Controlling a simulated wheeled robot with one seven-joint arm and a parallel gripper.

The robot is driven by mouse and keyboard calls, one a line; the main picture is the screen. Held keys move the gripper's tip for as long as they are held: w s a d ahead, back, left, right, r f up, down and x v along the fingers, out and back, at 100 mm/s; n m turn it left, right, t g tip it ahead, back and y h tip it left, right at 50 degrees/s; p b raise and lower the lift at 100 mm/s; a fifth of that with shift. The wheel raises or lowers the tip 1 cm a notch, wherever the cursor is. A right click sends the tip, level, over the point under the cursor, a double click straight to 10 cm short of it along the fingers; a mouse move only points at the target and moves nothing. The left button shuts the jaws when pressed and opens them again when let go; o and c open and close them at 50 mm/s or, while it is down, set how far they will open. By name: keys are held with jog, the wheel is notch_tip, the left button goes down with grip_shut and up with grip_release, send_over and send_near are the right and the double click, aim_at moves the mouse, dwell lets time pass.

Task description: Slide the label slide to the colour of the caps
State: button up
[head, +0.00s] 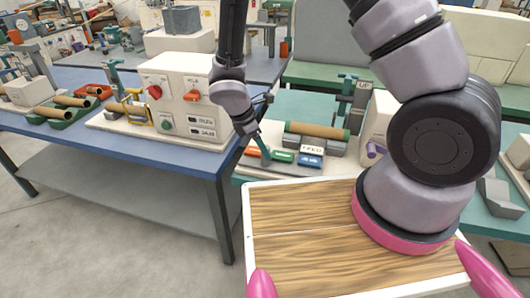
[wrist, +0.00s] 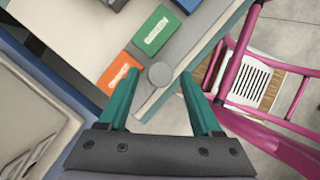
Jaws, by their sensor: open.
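The label panel (head: 284,166) has an orange label (head: 252,151), a green label (head: 282,157) and a blue label (head: 311,161) in a row. In the wrist view, the round grey knob of the label slide (wrist: 160,74) is beside the row, about level with the gap between the orange label (wrist: 118,72) and the green label (wrist: 152,31). My gripper (wrist: 160,75) is open, its teal fingertips on either side of the knob; contact cannot be told. A brown tube (head: 318,131) with green end caps (head: 288,127) lies behind the panel.
A control box (head: 180,95) with red and orange knobs stands on the blue table (head: 215,150) at left. Upright teal clamps (head: 347,90) stand behind the tube. My wooden tray (head: 290,205) is in front of the panel.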

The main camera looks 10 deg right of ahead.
aim_at(281, 155)
jog(key=shift+x, duration=1.3)
grip_shut()
dwell(0.5)
